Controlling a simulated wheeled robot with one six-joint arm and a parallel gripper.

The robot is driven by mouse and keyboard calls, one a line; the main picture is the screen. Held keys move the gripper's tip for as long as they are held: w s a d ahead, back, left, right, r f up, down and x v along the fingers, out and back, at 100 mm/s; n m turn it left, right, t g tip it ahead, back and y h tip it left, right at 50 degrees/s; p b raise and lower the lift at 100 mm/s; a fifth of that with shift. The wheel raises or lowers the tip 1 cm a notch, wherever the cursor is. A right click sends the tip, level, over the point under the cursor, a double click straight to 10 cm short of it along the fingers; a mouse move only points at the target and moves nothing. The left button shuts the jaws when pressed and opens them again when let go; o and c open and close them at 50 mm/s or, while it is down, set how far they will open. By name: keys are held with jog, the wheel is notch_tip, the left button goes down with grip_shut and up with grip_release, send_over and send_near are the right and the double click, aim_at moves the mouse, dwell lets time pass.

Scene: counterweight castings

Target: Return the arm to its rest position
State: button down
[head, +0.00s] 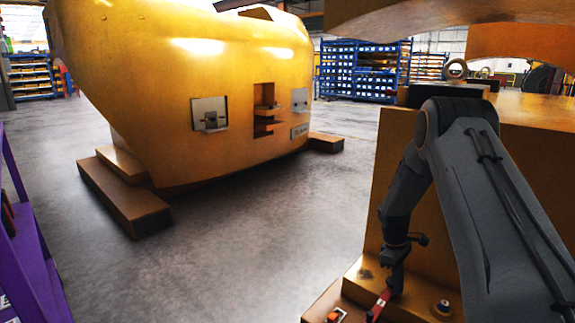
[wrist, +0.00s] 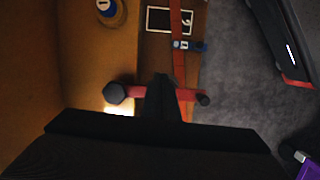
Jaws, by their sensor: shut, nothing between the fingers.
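My arm (head: 470,190) comes in from the right in the head view and bends down beside a yellow casting. My gripper (head: 397,284) points down just above the casting's brown lower ledge, close to a red strip (head: 379,304). In the wrist view my gripper (wrist: 161,88) is a dark narrow shape, its fingers together with nothing visible between them. A red bar (wrist: 183,93) with a dark hexagonal knob (wrist: 116,93) lies crosswise behind the fingertips. I cannot tell whether they touch it.
A large yellow casting (head: 180,90) stands on brown blocks (head: 125,195) at the left. Yellow casting parts (head: 535,112) crowd the arm at the right. A purple frame (head: 30,250) stands at the left edge. Grey floor (head: 260,220) between is clear. Blue racks (head: 360,70) stand far back.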

jog(key=s+a+r+m+t+y, duration=0.1)
jog(key=s+a+r, duration=0.5)
jog(key=a+r, duration=0.45)
jog(key=s+a+r, duration=0.5)
jog(key=a+r, duration=0.3)
jog(key=a, duration=0.5)
jog(key=s+a+r+m+y, duration=0.1)
jog(key=s+a+r, duration=0.2)
jog(key=s, duration=0.6)
jog(key=s+a+r, duration=0.2)
jog(key=s+a, duration=0.2)
jog(key=s, duration=0.4)
jog(key=s+a+r+m+y, duration=0.1)
jog(key=s+a+r, duration=0.2)
jog(key=s, duration=0.6)
jog(key=d+r+m+p, duration=0.3)
jog(key=d+r+p, duration=0.5)
jog(key=r+p, duration=0.2)
jog(key=d+r+m+h+p, duration=0.1)
jog(key=d+r+m+p, duration=0.2)
jog(key=d+r+p, duration=0.5)
notch_tip(320, 180, up, 3)
jog(key=p, duration=0.7)
jog(key=shift+s+d+t, duration=0.25)
jog(key=shift+d+t, duration=0.1)
jog(key=shift+t, duration=0.05)
jog(key=shift+a+f, duration=0.1)
jog(key=shift+a, duration=0.05)
